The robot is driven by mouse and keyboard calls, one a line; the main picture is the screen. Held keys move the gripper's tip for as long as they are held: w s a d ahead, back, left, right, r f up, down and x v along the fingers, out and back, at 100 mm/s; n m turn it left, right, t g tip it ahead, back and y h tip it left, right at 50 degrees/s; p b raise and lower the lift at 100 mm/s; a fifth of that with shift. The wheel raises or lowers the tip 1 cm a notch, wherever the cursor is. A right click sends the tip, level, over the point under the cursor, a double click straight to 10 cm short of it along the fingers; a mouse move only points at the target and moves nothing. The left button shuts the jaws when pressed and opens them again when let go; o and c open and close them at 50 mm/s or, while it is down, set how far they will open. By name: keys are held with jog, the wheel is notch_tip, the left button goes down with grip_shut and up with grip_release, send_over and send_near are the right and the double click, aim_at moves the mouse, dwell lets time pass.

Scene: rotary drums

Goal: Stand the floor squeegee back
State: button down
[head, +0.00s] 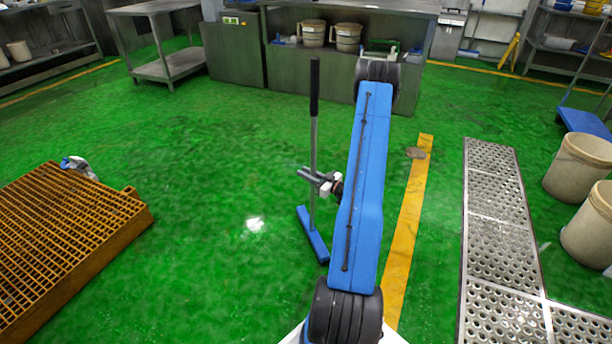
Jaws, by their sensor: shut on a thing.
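The floor squeegee shows in the head view as a grey pole (313,150) with a black grip at its top and a blue head (313,236) at its bottom. It is upright, with the head low over the green floor; I cannot tell whether the head touches the floor. My gripper (312,177) is shut on the pole, below its middle. My blue arm stands just right of the squeegee and hides part of the floor behind it.
An orange grating platform (70,240) lies at the left. Perforated metal floor plates (492,200) and beige buckets (580,165) are at the right. A steel counter (285,70) and a steel table (165,65) stand at the back. Green floor between is clear.

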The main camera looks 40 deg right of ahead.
jog(key=shift+f, duration=0.3)
jog(key=c, duration=1.6)
grip_release()
jog(key=shift+f, duration=0.1)
jog(key=s, duration=0.4)
jog(key=s+d, duration=0.1)
jog(key=s, duration=0.3)
jog(key=s+d, duration=0.1)
jog(key=s, duration=0.3)
